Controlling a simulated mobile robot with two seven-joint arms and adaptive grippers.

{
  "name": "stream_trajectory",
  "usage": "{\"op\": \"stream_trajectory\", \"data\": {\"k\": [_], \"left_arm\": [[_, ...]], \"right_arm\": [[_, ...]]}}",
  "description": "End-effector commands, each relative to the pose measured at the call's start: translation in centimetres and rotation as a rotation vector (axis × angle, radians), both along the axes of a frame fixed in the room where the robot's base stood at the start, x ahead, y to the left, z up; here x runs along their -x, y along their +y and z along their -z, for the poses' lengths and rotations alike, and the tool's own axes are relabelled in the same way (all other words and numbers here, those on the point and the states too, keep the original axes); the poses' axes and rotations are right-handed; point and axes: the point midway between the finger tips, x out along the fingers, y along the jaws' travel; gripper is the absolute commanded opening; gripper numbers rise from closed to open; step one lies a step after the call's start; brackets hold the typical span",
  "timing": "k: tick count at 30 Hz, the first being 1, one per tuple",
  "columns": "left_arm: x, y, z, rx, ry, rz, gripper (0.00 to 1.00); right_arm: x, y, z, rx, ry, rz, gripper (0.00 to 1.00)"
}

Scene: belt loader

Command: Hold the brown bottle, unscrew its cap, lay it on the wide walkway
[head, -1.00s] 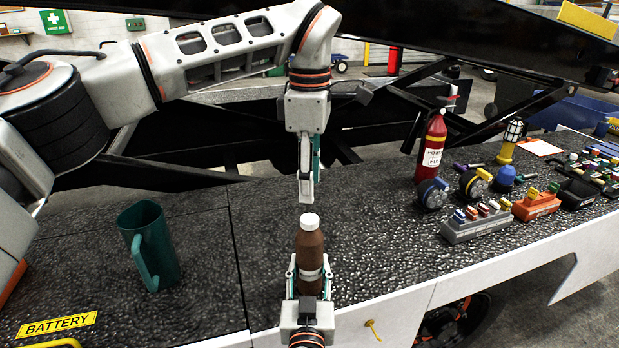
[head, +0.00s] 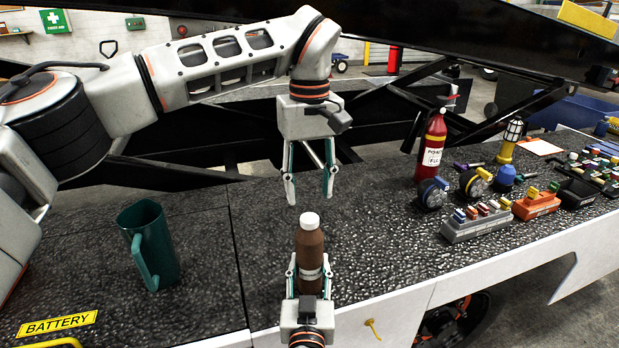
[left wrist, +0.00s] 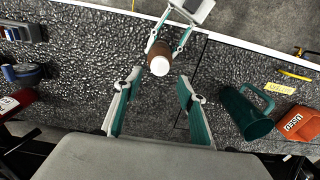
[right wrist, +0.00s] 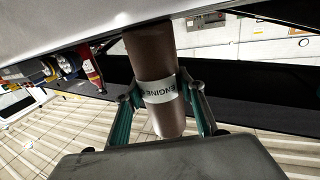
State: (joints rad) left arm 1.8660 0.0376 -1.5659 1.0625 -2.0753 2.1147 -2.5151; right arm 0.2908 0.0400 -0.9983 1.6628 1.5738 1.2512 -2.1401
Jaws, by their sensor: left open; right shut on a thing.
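The brown bottle (head: 309,246) stands upright with its white cap (head: 309,221) on top. My right gripper (head: 309,272) is shut around the bottle's lower body from the front. The right wrist view shows its fingers on either side of the bottle (right wrist: 155,70) at the white label, which reads "ENGINE". My left gripper (head: 310,198) is open and empty, pointing down above the cap, with a small gap. In the left wrist view the cap (left wrist: 160,66) lies ahead, beyond the spread fingertips. The dark textured walkway (head: 380,230) spreads behind and beside the bottle.
A teal jug (head: 150,245) stands on the left part of the walkway. A red extinguisher (head: 432,148), two round gauges, a grey switch block (head: 476,222) and an orange block (head: 536,204) crowd the right. The walkway between the bottle and these is bare.

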Motion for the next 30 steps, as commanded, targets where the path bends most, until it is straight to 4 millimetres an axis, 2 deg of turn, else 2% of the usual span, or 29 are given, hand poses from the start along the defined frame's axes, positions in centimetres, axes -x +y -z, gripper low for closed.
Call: {"op": "stream_trajectory", "data": {"k": [6, 12, 24, 28, 29, 30], "left_arm": [[0.1, 0.0, 3.5, 0.001, 0.004, -0.001, 0.40], [0.0, 0.0, 5.6, 0.001, 0.002, -0.002, 0.40], [0.0, 0.0, 6.3, 0.000, 0.000, -0.003, 0.40], [0.0, 0.0, 6.3, 0.000, 0.000, -0.003, 0.07], [0.0, 0.0, 6.3, 0.000, 0.000, -0.003, 0.00], [0.0, 0.0, 6.2, 0.001, 0.000, -0.003, 0.00]], "right_arm": [[0.0, 0.0, 0.0, 0.000, 0.000, 0.000, 0.00], [0.0, 0.0, 0.0, 0.000, 0.000, 0.000, 0.00], [0.0, 0.0, 0.0, 0.000, 0.000, 0.000, 0.00], [0.0, 0.0, 0.0, 0.000, 0.000, 0.000, 0.00], [0.0, 0.0, 0.0, 0.000, 0.000, 0.000, 0.00], [0.0, 0.0, 0.0, 0.000, 0.000, 0.000, 0.00]]}}
